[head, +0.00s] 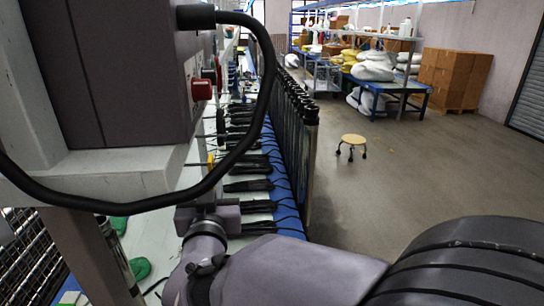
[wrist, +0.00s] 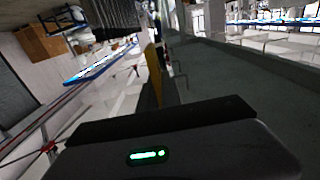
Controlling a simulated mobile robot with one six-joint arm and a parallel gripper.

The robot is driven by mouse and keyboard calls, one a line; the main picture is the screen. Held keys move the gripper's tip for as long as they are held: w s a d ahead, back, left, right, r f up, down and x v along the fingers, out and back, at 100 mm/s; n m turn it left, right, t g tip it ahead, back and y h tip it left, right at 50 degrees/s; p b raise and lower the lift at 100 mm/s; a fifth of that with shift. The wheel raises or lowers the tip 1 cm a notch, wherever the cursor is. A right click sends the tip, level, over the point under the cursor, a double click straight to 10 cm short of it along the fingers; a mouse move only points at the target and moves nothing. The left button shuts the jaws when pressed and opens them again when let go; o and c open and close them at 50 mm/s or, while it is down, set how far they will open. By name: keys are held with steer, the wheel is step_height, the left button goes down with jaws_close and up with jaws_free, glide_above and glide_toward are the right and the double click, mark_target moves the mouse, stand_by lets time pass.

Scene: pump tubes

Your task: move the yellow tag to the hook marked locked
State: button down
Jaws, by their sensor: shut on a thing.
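My gripper (head: 208,178) is beside the grey-white panel left of the tube row in the head view. It is shut on the yellow tag (head: 211,160), of which only a small sliver shows there. In the wrist view the yellow tag (wrist: 154,72) stands edge-on as a narrow strip beyond the dark gripper body. Thin wire hooks (wrist: 178,68) stick out from a grey-green panel (wrist: 235,75) just right of the tag, apparently apart from it. I cannot read any hook marking, so I cannot tell which hook is the locked one.
A dark control box (head: 120,75) with a red knob (head: 202,89) and a looping black cable (head: 255,125) hangs close in front at left. A round stool (head: 353,139) stands on open floor.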

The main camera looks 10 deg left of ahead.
stand_by(0.3)
steer(key=c, duration=1.5)
jaws_free()
steer(key=v, duration=1.7)
steer(key=w+d+f+m+g+y+b, duration=0.25)
steer(key=w+d+f+g, duration=0.2)
steer(key=d, duration=0.25)
steer(key=s+d+f+m+g+h, duration=0.1)
steer(key=s+d+f+g, duration=0.1)
steer(key=d, duration=0.4)
steer(key=s+d+f+m+g+h+b, duration=0.1)
steer(key=s+d+f+m+g+h, duration=0.1)
steer(key=s+d+f, duration=0.2)
steer(key=s+d+f+m+g+h+b, duration=0.1)
steer(key=s+d+f+g+h, duration=0.1)
steer(key=s+d, duration=0.4)
steer(key=shift+s+d+f+m+g, duration=0.15)
steer(key=shift+d+f+m+g, duration=0.3)
steer(key=shift+d+f, duration=0.5)
